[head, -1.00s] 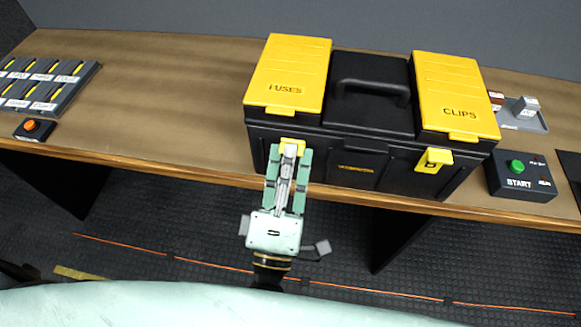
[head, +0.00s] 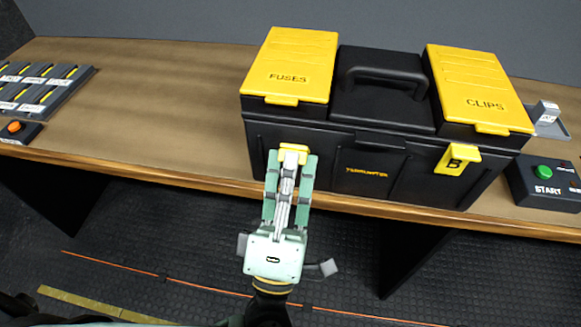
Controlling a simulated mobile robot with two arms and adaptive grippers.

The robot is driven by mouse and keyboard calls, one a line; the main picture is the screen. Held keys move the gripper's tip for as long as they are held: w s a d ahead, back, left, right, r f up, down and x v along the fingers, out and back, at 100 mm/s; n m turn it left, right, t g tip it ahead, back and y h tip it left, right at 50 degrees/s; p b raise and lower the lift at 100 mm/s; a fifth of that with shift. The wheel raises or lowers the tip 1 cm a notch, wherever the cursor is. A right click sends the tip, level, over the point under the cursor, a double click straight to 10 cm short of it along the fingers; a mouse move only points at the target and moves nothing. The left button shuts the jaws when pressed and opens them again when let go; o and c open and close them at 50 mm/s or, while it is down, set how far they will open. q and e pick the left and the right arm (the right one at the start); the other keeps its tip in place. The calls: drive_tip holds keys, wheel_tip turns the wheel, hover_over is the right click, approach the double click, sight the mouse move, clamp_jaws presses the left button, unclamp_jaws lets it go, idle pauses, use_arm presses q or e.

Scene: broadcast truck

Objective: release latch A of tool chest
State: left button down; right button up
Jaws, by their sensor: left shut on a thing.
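The black tool chest (head: 330,150) stands on the bench, with a yellow FUSES lid (head: 291,62) on the left and a yellow CLIPS lid (head: 478,85) on the right. Both lids are closed. Its left yellow latch (head: 294,148) is at the front under the FUSES lid, and its letter is hidden by my gripper. My left gripper (head: 289,162) reaches up from below and is shut on this latch. The right yellow latch (head: 457,159), marked B, hangs on the front under the CLIPS lid. My right gripper is not in view.
A START box (head: 546,188) with a green button stands right of the chest. A grey tray (head: 550,122) is behind it. A labelled rack (head: 40,88) and an orange-button box (head: 18,131) are at the left. The bench (head: 170,110) between is clear.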

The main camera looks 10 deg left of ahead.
use_arm(q)
drive_tip(key=c, duration=1.9)
unclamp_jaws()
drive_tip(key=v, duration=1.2)
drive_tip(key=shift+c, duration=0.2)
